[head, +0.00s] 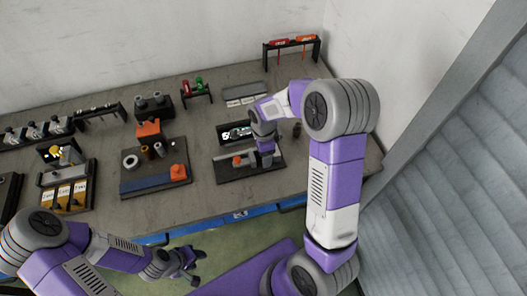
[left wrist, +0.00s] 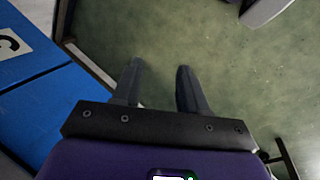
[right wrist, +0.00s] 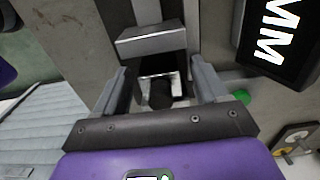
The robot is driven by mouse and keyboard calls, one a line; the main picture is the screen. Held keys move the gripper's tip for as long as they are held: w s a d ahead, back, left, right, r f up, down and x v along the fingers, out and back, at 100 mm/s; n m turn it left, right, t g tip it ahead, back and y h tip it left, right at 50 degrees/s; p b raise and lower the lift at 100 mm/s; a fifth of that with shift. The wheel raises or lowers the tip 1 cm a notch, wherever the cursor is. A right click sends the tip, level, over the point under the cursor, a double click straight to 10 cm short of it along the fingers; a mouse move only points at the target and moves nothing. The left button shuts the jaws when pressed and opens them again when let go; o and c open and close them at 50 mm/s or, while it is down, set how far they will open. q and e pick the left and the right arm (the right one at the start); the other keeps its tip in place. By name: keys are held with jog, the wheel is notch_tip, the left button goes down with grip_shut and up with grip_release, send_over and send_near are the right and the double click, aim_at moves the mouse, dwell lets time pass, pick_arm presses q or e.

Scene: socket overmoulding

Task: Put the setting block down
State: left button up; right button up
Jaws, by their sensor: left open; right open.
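My right gripper (head: 266,158) points down over a dark fixture plate (head: 232,176) with a digital display (head: 236,132). In the right wrist view, my right gripper (right wrist: 160,88) is open. Its fingers stand on either side of a dark block (right wrist: 152,66) with a bright metal face and a dark round part; I take this to be the setting block. A grey metal piece (right wrist: 150,40) lies just beyond it. I cannot tell whether the fingers touch the block. My left gripper (head: 194,270) is open and empty over the green floor, in front of the table; it also shows in the left wrist view (left wrist: 158,75).
An orange part (head: 238,161) sits on the fixture plate. To its left are a tray (head: 155,186) with rings and an orange piece, and a bin unit (head: 68,193). Racks line the table's back. Bare table lies between tray and fixture.

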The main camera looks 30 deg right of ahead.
jog(key=shift+r, duration=0.2)
notch_tip(320, 180, up, 12)
jog(key=p, duration=0.3)
dwell(0.5)
